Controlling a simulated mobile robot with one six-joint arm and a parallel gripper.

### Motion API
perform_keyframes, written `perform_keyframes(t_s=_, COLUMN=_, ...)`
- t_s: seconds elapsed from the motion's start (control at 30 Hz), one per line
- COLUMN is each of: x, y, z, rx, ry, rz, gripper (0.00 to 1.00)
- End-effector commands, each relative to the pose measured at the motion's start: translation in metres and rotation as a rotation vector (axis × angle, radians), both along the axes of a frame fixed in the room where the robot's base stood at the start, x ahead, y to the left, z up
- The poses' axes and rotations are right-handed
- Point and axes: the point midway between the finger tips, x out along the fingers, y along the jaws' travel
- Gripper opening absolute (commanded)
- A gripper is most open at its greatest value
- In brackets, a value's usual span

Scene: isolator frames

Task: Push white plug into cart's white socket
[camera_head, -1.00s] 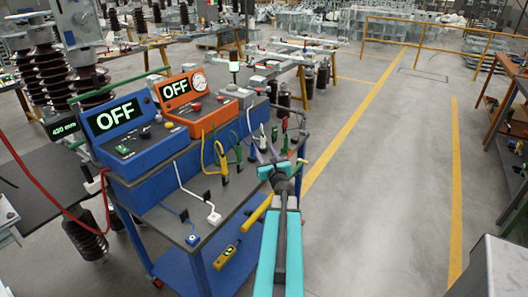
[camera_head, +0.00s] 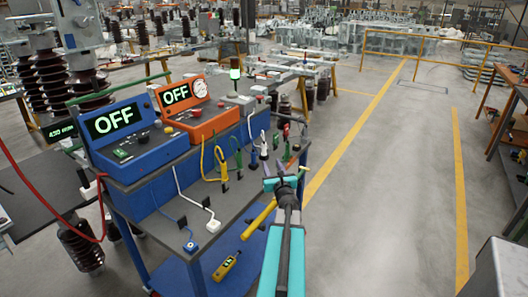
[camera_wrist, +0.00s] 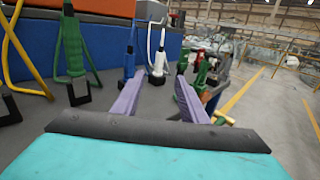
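A white plug (camera_wrist: 158,62) stands upright on the cart top, its white cable rising behind it. In the wrist view it appears between and beyond the two purple fingers of my gripper (camera_wrist: 159,84). The fingers are apart, with nothing held. In the head view the white plug (camera_head: 263,146) is in the row of coloured plugs, just left of my gripper's teal body. A white connector block (camera_head: 212,227) with a white cable lies near the cart's front edge; I cannot tell whether this is the white socket.
A blue plug (camera_wrist: 128,66) stands close left of the white one, and green connectors (camera_wrist: 204,72) stand close right. Yellow (camera_head: 222,172) and green plugs stand further left. Blue (camera_head: 138,148) and orange (camera_head: 210,122) consoles reading OFF back the cart top. The floor on the right is open.

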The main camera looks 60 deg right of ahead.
Motion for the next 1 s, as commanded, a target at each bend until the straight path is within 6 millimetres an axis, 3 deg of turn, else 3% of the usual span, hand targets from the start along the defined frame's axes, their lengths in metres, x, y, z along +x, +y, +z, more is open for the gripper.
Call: perform_keyframes(t_s=1.0, x=0.055, y=-0.057, z=0.000, rx=-0.001, ry=0.001, rz=-0.001, gripper=0.39)
